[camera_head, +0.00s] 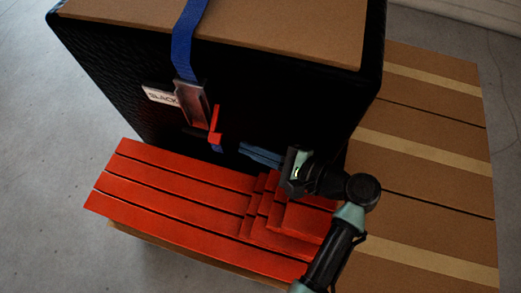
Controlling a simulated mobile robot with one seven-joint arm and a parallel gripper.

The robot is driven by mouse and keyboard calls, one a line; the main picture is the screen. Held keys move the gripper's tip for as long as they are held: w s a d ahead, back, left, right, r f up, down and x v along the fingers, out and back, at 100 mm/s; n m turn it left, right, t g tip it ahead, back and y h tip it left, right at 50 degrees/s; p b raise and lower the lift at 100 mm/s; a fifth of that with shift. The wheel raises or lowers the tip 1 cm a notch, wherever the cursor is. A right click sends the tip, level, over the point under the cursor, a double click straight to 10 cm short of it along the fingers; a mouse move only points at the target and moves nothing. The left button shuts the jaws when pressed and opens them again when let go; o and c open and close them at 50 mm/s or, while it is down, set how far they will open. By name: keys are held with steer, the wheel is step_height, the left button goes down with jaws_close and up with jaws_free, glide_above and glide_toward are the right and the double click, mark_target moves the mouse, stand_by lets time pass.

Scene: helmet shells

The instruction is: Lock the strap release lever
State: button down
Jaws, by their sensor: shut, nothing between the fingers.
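A short blue strap end shows just below the lever. A white label (160,95) beside the buckle appears to read "SLACK". My gripper (243,151) is shut and empty. It points left, to the right of and slightly below the lever, with a gap between them.
The black box (275,90) has a brown top. Red slatted boards with a small stepped red stack (265,210) lie in front, below my gripper. A brown slatted platform (430,150) with pale bands is at the right. Grey floor is open at the left.

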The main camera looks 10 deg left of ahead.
mark_target(214, 140)
steer(key=shift+b+x, duration=0.35)
steer(key=shift+x, duration=2.45)
steer(key=shift+r, duration=0.1)
steer(key=shift+s+r+p, duration=0.1)
steer(key=shift+s+p, duration=0.05)
steer(key=shift+p, duration=0.75)
steer(key=shift+s+r+m+g+p, duration=0.15)
steer(key=shift+m+g+p, duration=0.2)
steer(key=shift+p, duration=0.4)
steer(key=r+m+p, duration=0.1)
steer(key=p, duration=0.2)
steer(key=s+r+m+g+p, duration=0.1)
steer(key=p, duration=0.3)
steer(key=shift+a+r+p, duration=0.1)
steer(key=shift+a+p, duration=0.05)
steer(key=shift+p, duration=0.15)
steer(key=m+p, duration=0.1)
steer(key=p, duration=0.1)
steer(key=m+g+p, duration=0.1)
steer(key=p, duration=0.1)
steer(key=shift+s+a+r+m, duration=0.1)
steer(key=shift+s+r+m, duration=0.15)
steer(key=shift+s, duration=0.15)
